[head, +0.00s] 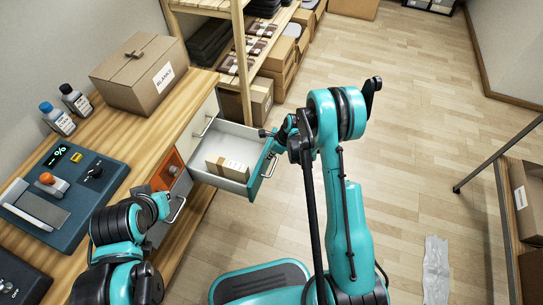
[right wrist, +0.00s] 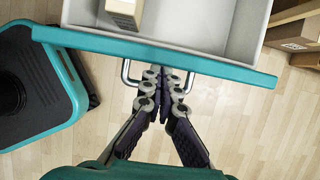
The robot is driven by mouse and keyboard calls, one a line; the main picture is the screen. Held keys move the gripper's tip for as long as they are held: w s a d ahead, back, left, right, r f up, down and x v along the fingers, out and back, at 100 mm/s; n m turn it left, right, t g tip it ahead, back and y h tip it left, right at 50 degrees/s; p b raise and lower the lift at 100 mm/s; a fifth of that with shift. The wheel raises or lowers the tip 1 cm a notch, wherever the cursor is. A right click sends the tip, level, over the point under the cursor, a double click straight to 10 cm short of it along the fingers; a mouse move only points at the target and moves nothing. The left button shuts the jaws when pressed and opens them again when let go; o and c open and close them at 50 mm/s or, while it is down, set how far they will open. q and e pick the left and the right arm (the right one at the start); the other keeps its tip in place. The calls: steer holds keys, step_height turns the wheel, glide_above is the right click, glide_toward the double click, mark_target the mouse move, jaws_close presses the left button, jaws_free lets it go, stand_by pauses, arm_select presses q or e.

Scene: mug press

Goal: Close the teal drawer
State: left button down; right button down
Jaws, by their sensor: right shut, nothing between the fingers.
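The teal drawer front (head: 262,167) stands pulled out from the wooden counter in the head view, with its pale grey inside exposed. A small cardboard box (head: 228,168) lies in it. In the right wrist view the teal front (right wrist: 230,66) crosses the top, with a metal bar handle (right wrist: 126,72) on it. My right gripper (right wrist: 165,75) is shut and empty, its fingertips at the middle of the handle; I cannot tell whether they touch. In the head view the right gripper (head: 270,133) is at the drawer's outer end. My left arm is at lower left; its fingers do not show.
The counter holds a large cardboard box (head: 140,73), two bottles (head: 66,110) and a dark blue control panel (head: 65,200). An orange drawer front (head: 168,170) is beside the open drawer. Shelves with boxes (head: 250,95) stand behind. The wooden floor to the right is mostly clear.

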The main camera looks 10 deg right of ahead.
steer(key=w+a, duration=0.6)
steer(key=a, duration=0.4)
steer(key=w+a, duration=0.7)
steer(key=a, duration=0.3)
steer(key=shift+w, duration=0.25)
steer(key=shift+d, duration=0.15)
